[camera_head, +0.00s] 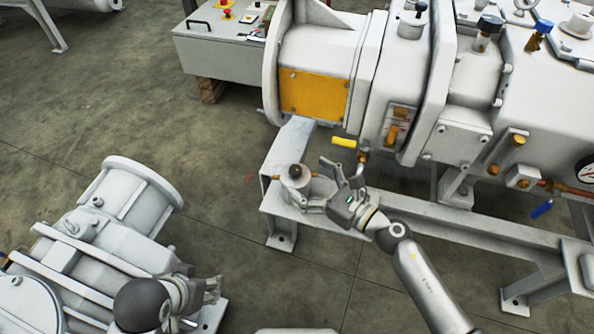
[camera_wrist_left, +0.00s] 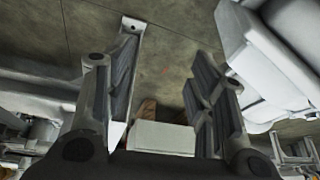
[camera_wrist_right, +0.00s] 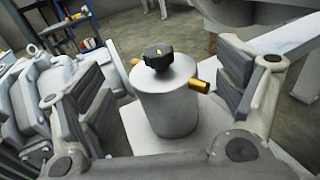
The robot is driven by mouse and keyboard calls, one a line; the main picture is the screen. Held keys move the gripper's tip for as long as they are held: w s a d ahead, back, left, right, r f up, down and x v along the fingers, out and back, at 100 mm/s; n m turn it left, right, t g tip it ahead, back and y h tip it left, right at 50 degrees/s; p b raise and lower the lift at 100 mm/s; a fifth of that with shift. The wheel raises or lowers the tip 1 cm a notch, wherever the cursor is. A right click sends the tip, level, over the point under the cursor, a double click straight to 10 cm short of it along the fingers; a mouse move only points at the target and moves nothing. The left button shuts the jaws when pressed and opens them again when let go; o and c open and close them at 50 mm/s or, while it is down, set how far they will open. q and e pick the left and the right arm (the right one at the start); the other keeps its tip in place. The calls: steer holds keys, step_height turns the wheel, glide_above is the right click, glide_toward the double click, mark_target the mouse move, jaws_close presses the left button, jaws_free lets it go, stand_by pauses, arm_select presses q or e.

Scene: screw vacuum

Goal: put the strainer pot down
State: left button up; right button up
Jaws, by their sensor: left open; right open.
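The strainer pot (camera_head: 295,182) is a small pale cylinder with a dark knob on its lid. It stands upright on the end of the light metal frame (camera_head: 285,147). In the right wrist view the pot (camera_wrist_right: 166,112) shows its black knob and a brass stub on its right side. My right gripper (camera_head: 318,187) is open, with its fingers apart on either side of the pot; no grip on it shows. My left gripper (camera_head: 212,290) is open and empty, low at the left, far from the pot. The left wrist view shows nothing between its fingers (camera_wrist_left: 155,80).
The big vacuum machine (camera_head: 400,80) with a yellow panel rises behind the pot. A yellow-handled valve (camera_head: 344,142) hangs just above and right of it. Another pale machine (camera_head: 100,240) stands at the left near my left gripper. Open floor (camera_head: 110,110) lies between them.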

arm_select(q)
steer(key=shift+w+d+r+t, duration=0.15)
steer(key=shift+w+t, duration=0.15)
steer(key=shift+w, duration=0.2)
steer(key=shift+w+d+r+t, duration=0.15)
steer(key=shift+w+t, duration=0.15)
steer(key=shift+w, duration=0.2)
arm_select(e)
steer(key=v, duration=0.7)
steer(key=shift+s+d, duration=0.2)
steer(key=shift+d, duration=0.05)
arm_select(q)
steer(key=shift+w, duration=0.1)
